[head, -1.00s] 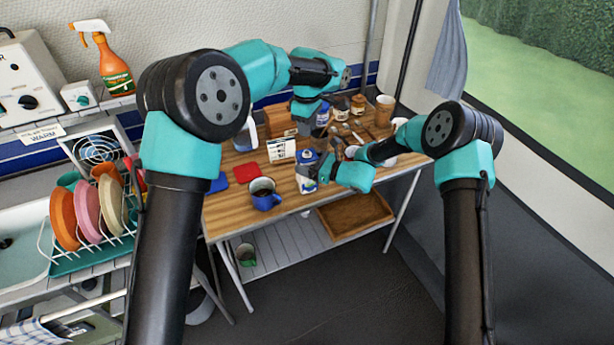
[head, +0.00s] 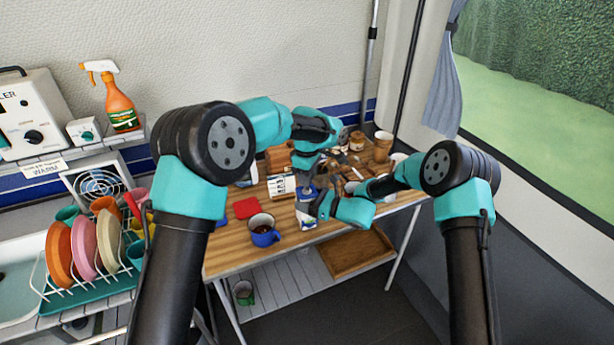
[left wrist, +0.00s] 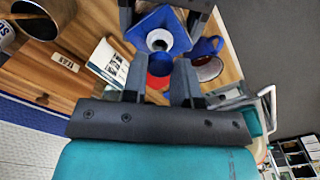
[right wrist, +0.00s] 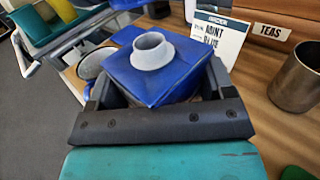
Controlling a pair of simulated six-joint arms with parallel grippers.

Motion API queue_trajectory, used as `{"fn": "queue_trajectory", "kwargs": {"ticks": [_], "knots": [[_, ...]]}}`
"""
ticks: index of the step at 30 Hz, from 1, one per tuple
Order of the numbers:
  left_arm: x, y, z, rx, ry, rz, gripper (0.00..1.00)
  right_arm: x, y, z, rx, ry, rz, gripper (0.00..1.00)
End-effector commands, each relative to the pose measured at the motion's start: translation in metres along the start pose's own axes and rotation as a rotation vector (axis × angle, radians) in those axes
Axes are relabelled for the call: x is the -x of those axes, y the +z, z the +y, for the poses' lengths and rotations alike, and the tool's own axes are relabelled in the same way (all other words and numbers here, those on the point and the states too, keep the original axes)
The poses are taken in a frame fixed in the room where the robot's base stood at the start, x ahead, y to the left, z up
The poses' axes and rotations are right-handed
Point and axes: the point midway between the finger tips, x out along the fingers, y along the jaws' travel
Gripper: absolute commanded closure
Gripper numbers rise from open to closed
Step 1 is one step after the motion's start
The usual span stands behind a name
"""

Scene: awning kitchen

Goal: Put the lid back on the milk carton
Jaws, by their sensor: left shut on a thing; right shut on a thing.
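The milk carton (head: 307,221) is blue and white and stands at the table's front edge. My right gripper (head: 322,207) is shut on its sides. Its blue top (right wrist: 155,78) and bare white spout (right wrist: 152,50) show in the right wrist view. My left gripper (head: 304,187) is just above the carton. In the left wrist view, its fingers (left wrist: 157,80) are shut on a small blue round thing (left wrist: 160,64), which looks like the lid. It appears close to the spout (left wrist: 159,40), but I cannot tell whether they touch.
A blue mug (head: 263,231) with dark contents stands left of the carton. A red cloth (head: 246,208) and a white label card (head: 280,187) lie and stand behind it. Jars and cups (head: 383,146) crowd the table's back right.

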Motion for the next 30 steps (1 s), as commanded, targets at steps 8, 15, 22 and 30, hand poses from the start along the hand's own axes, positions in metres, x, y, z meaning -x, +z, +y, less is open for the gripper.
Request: {"fn": "queue_trajectory", "kwargs": {"ticks": [8, 15, 22, 30], "knots": [[-0.002, 0.0, 0.0, 0.0, 0.0, 0.0, 0.95, 0.0, 0.0, 0.0, 0.0, 0.0, 0.0, 0.68], [-0.012, 0.0, 0.0, -0.001, -0.001, 0.001, 0.95, 0.0, 0.0, 0.0, 0.0, 0.0, 0.0, 0.68], [-0.018, 0.0, 0.0, -0.002, 0.001, 0.0, 0.95, 0.0, 0.0, 0.0, 0.0, 0.0, 0.0, 0.68], [-0.018, 0.0, 0.0, -0.002, 0.0, 0.0, 0.95, 0.0, 0.0, 0.0, 0.0, 0.0, 0.0, 0.68]]}}
